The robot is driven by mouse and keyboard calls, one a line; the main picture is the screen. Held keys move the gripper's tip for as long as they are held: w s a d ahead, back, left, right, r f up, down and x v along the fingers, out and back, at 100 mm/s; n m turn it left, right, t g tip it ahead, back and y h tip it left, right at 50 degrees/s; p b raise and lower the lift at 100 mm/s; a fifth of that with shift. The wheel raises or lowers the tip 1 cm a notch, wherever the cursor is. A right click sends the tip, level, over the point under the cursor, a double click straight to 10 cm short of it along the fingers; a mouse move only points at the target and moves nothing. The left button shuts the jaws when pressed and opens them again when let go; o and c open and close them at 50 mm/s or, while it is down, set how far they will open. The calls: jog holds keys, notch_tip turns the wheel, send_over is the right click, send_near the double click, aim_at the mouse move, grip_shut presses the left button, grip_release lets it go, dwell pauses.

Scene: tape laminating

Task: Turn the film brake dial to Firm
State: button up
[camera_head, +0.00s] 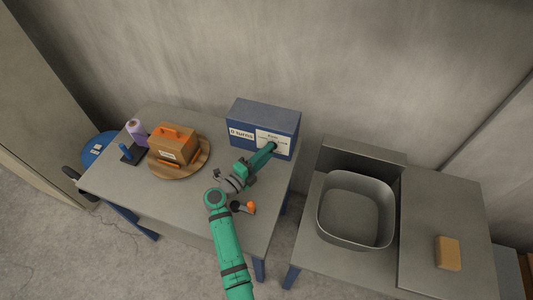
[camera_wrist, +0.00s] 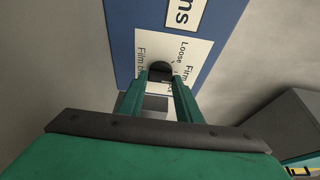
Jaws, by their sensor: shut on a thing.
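The film brake dial is a small black knob (camera_wrist: 160,70) on a white label plate (camera_wrist: 203,50) on the front of a blue box. The blue box (camera_head: 262,113) stands at the back right of the table, with a "0 turns" plate on its left. My gripper (camera_wrist: 161,80) is shut on the dial, with one green finger on each side. In the head view my gripper (camera_head: 272,147) reaches the label plate and covers the dial. "Loose" and part of another word starting "Fi" are readable in the wrist view. The dial's pointer is too small to read.
On the table (camera_head: 190,205) an orange block with a handle (camera_head: 174,143) sits on a round wooden board (camera_head: 204,160). A purple roll (camera_head: 136,129) stands to its left. A small orange-tipped tool (camera_head: 243,207) lies near my arm. A grey bin (camera_head: 357,207) stands on the right.

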jog(key=shift+d, duration=0.1)
jog(key=o, duration=1)
jog(key=shift+o, duration=0.2)
notch_tip(320, 180, up, 3)
jog(key=shift+w+f, duration=0.1)
jog(key=shift+f, duration=0.05)
jog(key=o, duration=0.6)
jog(key=s+r, duration=0.2)
jog(key=shift+r, duration=0.4)
jog(key=shift+c, duration=0.2)
jog(key=s+r, duration=0.3)
jog(key=r, duration=0.1)
jog(key=shift+s, duration=0.25)
jog(key=c, duration=0.6)
jog(key=shift+o, duration=0.2)
jog(key=s+r, duration=0.3)
jog(key=s, duration=0.5)
jog(key=shift+s+r, duration=0.25)
jog(key=shift+s, duration=0.1)
